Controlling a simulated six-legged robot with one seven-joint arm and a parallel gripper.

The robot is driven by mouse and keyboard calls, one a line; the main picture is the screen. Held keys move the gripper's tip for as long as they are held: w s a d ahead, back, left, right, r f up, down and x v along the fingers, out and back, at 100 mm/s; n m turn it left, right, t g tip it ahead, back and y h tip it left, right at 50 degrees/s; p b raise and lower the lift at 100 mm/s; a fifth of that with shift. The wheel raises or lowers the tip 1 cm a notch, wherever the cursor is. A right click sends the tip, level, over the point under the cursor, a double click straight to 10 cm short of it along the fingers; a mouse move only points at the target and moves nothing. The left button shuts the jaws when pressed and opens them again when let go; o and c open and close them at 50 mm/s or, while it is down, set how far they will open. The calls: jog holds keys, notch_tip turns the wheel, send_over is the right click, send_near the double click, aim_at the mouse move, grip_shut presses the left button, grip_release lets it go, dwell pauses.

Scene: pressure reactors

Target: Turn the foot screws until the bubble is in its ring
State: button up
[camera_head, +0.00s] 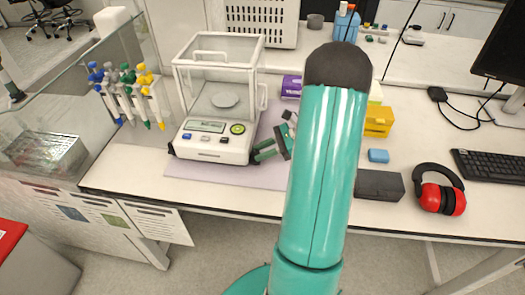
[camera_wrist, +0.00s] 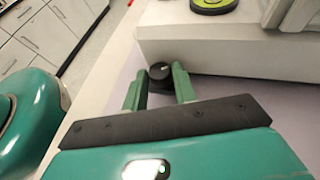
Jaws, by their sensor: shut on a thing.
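The balance (camera_head: 215,143) has a clear glass draft shield and stands on the bench. A round yellow-green level (camera_head: 238,129) is on its front right; the bubble is too small to make out. Part of the level shows at the top of the wrist view (camera_wrist: 213,4). My gripper (camera_head: 262,153) is at the balance's front right corner. In the wrist view my gripper (camera_wrist: 160,80) is shut on a black foot screw (camera_wrist: 160,72), with a green finger on each side. A dark foot (camera_head: 171,150) shows at the front left corner.
A pale mat (camera_head: 215,173) lies under the balance. Pipettes on a stand (camera_head: 125,92) are to the left. Yellow trays (camera_head: 378,121), a blue block (camera_head: 378,156), a dark box (camera_head: 380,185) and red ear defenders (camera_head: 440,190) are to the right of my arm.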

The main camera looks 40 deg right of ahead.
jog(key=o, duration=1)
jog(key=shift+c, duration=0.2)
